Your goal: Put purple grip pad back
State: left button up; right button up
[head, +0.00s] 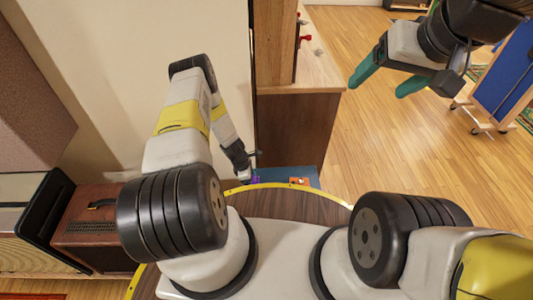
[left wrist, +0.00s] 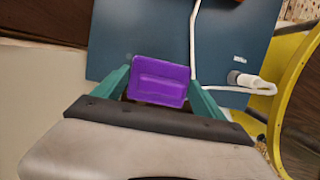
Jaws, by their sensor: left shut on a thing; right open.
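The purple grip pad (left wrist: 158,82) is between the green fingers of my left gripper (left wrist: 160,92), which is shut on it. The pad is over a dark blue surface (left wrist: 130,35) in the left wrist view; I cannot tell whether it touches that surface. In the head view the left gripper (head: 252,167) is low beside the wooden cabinet, with only a small bit of purple (head: 255,180) showing, and the blue surface (head: 275,174) lies beneath. My right gripper (head: 386,84) is open and empty, raised over the floor at the upper right.
A white cable (left wrist: 194,40) and its plug (left wrist: 250,82) lie on the blue surface right of the pad. A small orange item (head: 299,181) is on its right part. A wooden cabinet (head: 290,130) stands behind. A brown amplifier (head: 85,235) is at the left. Open floor (head: 400,150) lies right.

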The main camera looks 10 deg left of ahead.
pick_arm(q)
jog(key=w+d, duration=0.2)
jog(key=w, duration=0.1)
jog(key=w+d, duration=0.1)
jog(key=w, duration=0.1)
jog(key=shift+f, duration=0.3)
jog(key=shift+w+d+f, duration=0.1)
jog(key=shift+w+f, duration=0.1)
jog(key=shift+f, duration=0.45)
jog(key=shift+w+d+f, duration=0.1)
jog(key=shift+w+f, duration=0.05)
jog(key=shift+f, duration=0.95)
jog(key=o, duration=1.5)
jog(key=shift+f, duration=0.15)
jog(key=shift+o, duration=0.2)
jog(key=v, duration=1.2)
